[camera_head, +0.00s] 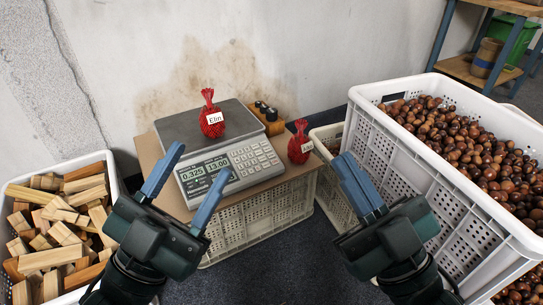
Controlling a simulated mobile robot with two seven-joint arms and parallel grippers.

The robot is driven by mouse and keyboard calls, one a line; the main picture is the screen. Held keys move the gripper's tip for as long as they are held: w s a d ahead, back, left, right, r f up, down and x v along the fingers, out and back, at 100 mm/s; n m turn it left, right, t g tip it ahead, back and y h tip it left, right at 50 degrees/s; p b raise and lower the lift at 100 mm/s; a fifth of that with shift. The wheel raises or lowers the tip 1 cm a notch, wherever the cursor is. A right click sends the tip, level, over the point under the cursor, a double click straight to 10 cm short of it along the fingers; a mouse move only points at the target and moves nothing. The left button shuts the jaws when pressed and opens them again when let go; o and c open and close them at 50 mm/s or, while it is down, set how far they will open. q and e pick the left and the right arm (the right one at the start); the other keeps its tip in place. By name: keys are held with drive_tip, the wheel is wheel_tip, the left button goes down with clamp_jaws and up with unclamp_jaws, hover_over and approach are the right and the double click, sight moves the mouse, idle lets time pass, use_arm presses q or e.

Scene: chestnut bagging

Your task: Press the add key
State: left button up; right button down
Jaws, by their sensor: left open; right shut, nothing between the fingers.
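A grey scale (190,129) stands on a brown board, with a red net bag labelled "Elin" (211,118) on its pan. Its front has a lit display (203,170) that seems to read 0.325 and 13.00, and a keypad (252,159) of pale keys. The key labels are too small to tell which one is the add key. My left gripper (198,163) is open and empty in front of the display, hiding part of it. My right gripper (345,159) is shut and empty, to the right of the keypad and apart from it.
A second red net bag (299,147) stands right of the keypad on the board (150,150), which lies on a white crate (262,214). A wooden block with dark-topped items (270,121) stands behind. A chestnut crate (420,158) is right, a wood crate (113,170) left.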

use_arm(q)
drive_tip(key=shift+c, duration=0.5)
clamp_jaws()
idle(1.1)
